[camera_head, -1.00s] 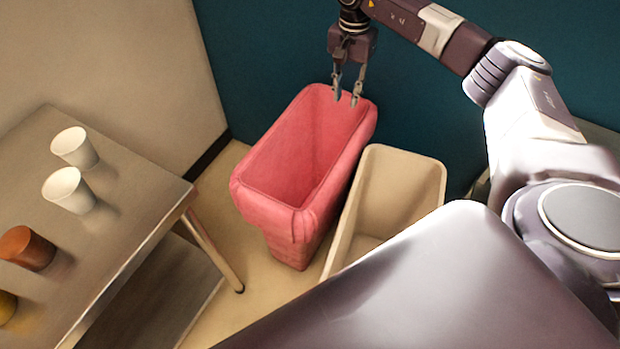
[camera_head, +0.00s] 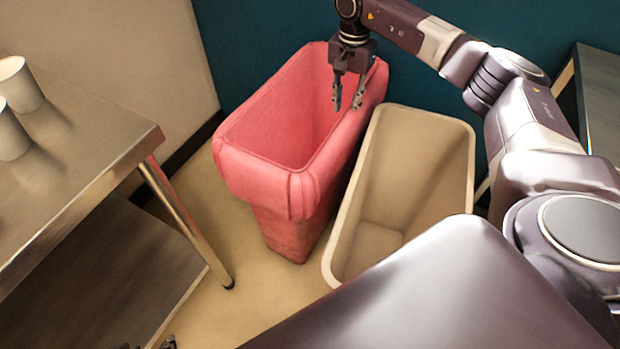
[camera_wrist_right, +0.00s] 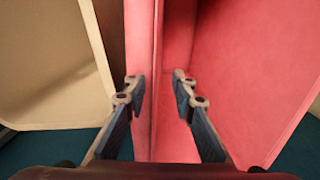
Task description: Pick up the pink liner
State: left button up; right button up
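The pink liner (camera_head: 268,228) is draped in a tall narrow bin, its top folded over the rim, in the middle of the head view. My right gripper (camera_head: 348,106) is at the liner's right long rim, toward the back. In the right wrist view my right gripper (camera_wrist_right: 158,85) is open, with a finger on each side of the pink liner's wall (camera_wrist_right: 143,45). Whether the fingers touch the wall is unclear. Small dark parts at the bottom edge of the head view may be my left gripper (camera_head: 150,345); they are mostly cut off.
An empty beige bin (camera_head: 462,165) stands close on the right of the liner; it also shows in the wrist view (camera_wrist_right: 50,60). A metal table (camera_head: 90,135) with white cups (camera_head: 18,85) is at left. Another table (camera_head: 600,105) is at the right back. A teal wall is behind.

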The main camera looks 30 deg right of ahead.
aim_at(344, 133)
jog(key=f, duration=0.2)
jog(key=f+b, duration=0.1)
jog(key=f, duration=0.4)
jog(key=shift+s+f+b, duration=0.15)
jog(key=shift+s+b, duration=0.2)
jog(key=shift+b, duration=0.05)
jog(key=shift+f, duration=0.15)
pick_arm(q)
jog(key=w+d+r+t, duration=0.1)
jog(key=w+r+t, duration=0.1)
jog(key=w, duration=0.3)
jog(key=w+d+r+t+h, duration=0.1)
jog(key=w+d+r+t, duration=0.1)
jog(key=w+r+t, duration=0.1)
jog(key=shift+w+d+r+t, duration=0.3)
jog(key=shift+w+r, duration=0.35)
jog(key=shift+w, duration=0.45)
pick_arm(e)
grip_shut()
